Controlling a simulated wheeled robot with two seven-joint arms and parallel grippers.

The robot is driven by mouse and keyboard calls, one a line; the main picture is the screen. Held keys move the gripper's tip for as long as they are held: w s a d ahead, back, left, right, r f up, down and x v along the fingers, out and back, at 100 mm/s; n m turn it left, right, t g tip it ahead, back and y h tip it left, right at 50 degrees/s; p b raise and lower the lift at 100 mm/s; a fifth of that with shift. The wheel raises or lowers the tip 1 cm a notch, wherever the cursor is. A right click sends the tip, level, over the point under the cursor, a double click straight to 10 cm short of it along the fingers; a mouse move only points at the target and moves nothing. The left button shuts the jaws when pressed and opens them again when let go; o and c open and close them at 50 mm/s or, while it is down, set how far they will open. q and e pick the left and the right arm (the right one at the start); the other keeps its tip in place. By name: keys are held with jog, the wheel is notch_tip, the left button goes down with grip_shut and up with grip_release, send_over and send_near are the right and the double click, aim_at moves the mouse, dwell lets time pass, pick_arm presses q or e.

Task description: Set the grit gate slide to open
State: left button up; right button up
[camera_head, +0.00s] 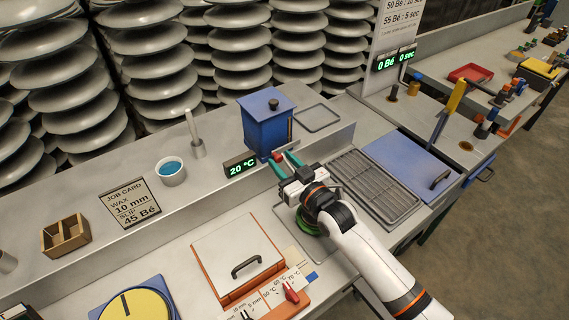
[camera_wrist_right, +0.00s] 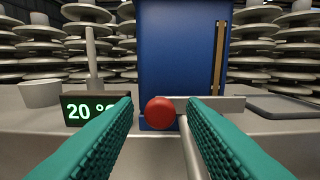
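A blue box-shaped hopper (camera_head: 267,119) with a lid and dark knob stands on the back ledge, and fills the middle of the right wrist view (camera_wrist_right: 180,50). A red ball knob (camera_wrist_right: 160,112) shows low on its front, beside a flat grey bar (camera_wrist_right: 222,103) reaching right. A grey rod (camera_wrist_right: 192,148) runs from there toward the camera. I cannot tell how these parts join or where the slide stands. My right gripper (camera_head: 286,163) is in front of the hopper. Its teal fingers (camera_wrist_right: 160,125) are apart, with the knob seen between them and nothing clearly gripped. My left gripper is not in view.
A green "20 °C" display (camera_head: 241,165) stands just left of the hopper. A white cup (camera_head: 172,172) and upright post (camera_head: 194,135) are farther left. A grey tray (camera_head: 317,117) lies right of the hopper, and a dark rack (camera_head: 374,186) is right of my gripper.

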grip_shut()
jog(key=s+a, duration=0.1)
jog(key=s+a+p, duration=0.1)
jog(key=a, duration=0.1)
jog(key=shift+a, duration=0.1)
jog(key=shift+c, duration=1.1)
grip_release()
jog(key=shift+s+f, duration=0.1)
jog(key=o, duration=0.4)
jog(key=shift+a, duration=0.1)
